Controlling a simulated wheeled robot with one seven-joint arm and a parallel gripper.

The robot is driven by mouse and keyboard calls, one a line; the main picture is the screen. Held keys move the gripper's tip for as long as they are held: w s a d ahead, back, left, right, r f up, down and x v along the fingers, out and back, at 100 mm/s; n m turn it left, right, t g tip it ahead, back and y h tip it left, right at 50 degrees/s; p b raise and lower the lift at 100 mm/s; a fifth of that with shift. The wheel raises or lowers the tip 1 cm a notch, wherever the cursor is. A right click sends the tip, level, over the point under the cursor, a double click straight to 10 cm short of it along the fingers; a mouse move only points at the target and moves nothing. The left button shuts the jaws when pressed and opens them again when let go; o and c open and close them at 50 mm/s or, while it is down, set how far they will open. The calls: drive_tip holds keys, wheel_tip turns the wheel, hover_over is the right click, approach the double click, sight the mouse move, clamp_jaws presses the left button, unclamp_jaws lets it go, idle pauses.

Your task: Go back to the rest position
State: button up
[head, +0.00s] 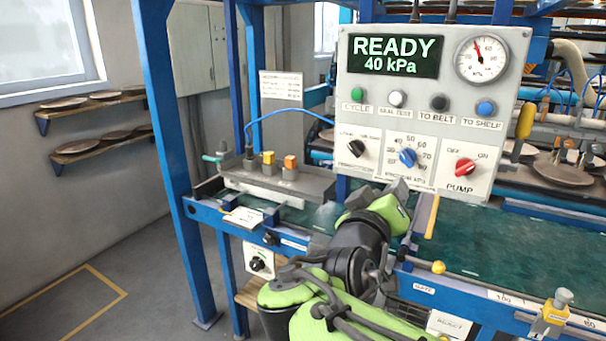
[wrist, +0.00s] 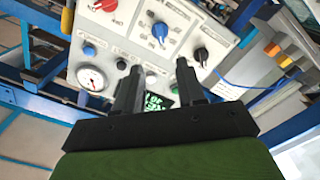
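My gripper (wrist: 158,82) is open. Its two dark fingers stand apart with nothing between them in the wrist view. The control panel (head: 350,85) stands just beyond the gripper, and the panel shows upside down in the wrist view (wrist: 112,45). In the head view my gripper (head: 398,192) is partly hidden by my green and black arm, in front of the panel's lower edge. The panel display (head: 395,55) reads READY, 40 kPa. I cannot tell whether the fingers touch the panel.
The panel carries a gauge (head: 482,59), a blue knob (head: 407,157) and a red pump knob (head: 465,167). A grey valve block (head: 275,182) stands left of my arm. A blue post (head: 165,140) stands further left. The floor at the lower left (head: 60,270) is clear.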

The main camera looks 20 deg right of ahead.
drive_tip(key=s+a+f+n+g+y, duration=0.2)
drive_tip(key=s+a+f+g+y, duration=0.3)
drive_tip(key=s+a+f+y, duration=1.1)
wheel_tip(320, 180, up, 11)
drive_tip(key=a+h+p, duration=0.1)
drive_tip(key=p, duration=1.3)
drive_tip(key=shift+a+r+h, duration=0.2)
drive_tip(key=shift+a+h, duration=0.1)
drive_tip(key=shift+h, duration=0.1)
